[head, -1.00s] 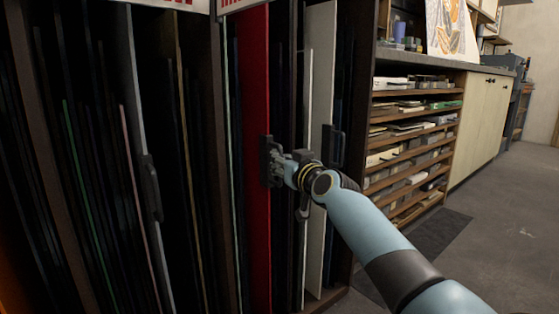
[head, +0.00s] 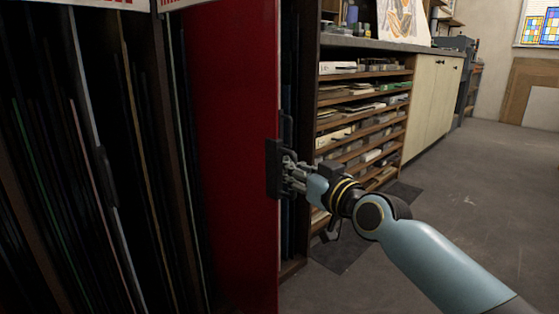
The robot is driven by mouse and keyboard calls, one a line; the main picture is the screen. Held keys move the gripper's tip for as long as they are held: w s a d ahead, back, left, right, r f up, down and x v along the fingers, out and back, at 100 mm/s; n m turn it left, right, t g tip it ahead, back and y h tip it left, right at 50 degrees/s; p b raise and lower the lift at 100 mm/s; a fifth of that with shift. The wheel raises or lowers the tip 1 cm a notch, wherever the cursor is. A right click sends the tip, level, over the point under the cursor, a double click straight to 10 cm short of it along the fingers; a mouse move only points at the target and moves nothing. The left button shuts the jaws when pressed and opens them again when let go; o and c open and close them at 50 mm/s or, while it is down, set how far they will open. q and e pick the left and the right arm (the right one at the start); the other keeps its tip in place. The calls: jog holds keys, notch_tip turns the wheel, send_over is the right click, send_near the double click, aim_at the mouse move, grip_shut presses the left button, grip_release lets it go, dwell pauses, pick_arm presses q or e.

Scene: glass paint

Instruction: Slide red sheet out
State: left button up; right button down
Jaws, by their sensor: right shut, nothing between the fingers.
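The red sheet (head: 237,150) stands upright, with a broad part of its face showing and its front edge out past the rack's neighbouring sheets. A black handle (head: 273,168) sits on its front edge. My right gripper (head: 288,170) is at the right side of this handle, its fingers shut with nothing held between them. The fingertips are close to the handle or touching it; which of the two is hard to tell. The red sheet hides part of the rack behind it. My left gripper is not in view.
The dark rack at left holds several upright sheets, one with a grey edge and its own black handle (head: 105,176). Shelves of boxes and papers (head: 365,120) and a pale cabinet (head: 432,100) stand behind. The grey floor (head: 470,200) at right is clear.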

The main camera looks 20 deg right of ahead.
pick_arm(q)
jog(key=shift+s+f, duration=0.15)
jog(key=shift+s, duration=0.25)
pick_arm(e)
jog(key=shift+s+d+f, duration=0.1)
jog(key=shift+s+d, duration=0.15)
jog(key=shift+s, duration=0.4)
jog(key=c, duration=2)
grip_release()
jog(key=o, duration=0.6)
jog(key=s, duration=0.5)
jog(key=s+d, duration=0.1)
jog(key=s, duration=0.1)
jog(key=shift+s, duration=0.2)
